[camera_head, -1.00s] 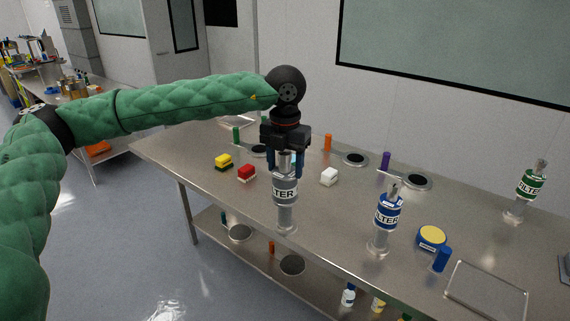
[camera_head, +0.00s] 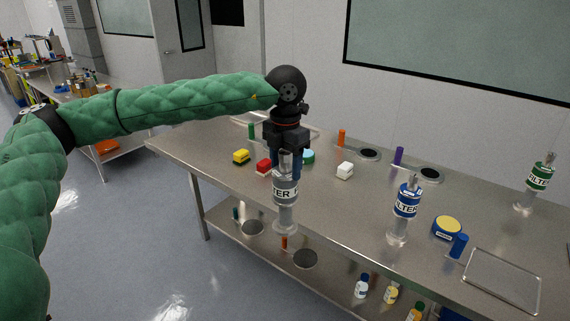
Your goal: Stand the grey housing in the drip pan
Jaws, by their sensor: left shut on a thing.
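The grey housing (camera_head: 285,190), with a grey label band reading "FILTER" and a clear lower part with a round foot, is upright in my left gripper (camera_head: 284,168). The gripper is shut on its top from above. The housing's foot shows over the table's front edge; I cannot tell its height. A shallow rimmed tray (camera_head: 502,282), which may be the drip pan, lies at the right front of the table. Another shallow tray (camera_head: 240,119) is partly hidden behind my gripper at the back left; either could be the pan. My right gripper is not in view.
A blue-labelled filter (camera_head: 406,203) and a green-labelled filter (camera_head: 540,178) stand on the steel table (camera_head: 340,215). A yellow-topped round tin (camera_head: 447,228) and a blue cylinder (camera_head: 458,245) stand beside the front tray. Yellow, red and white blocks lie near my gripper.

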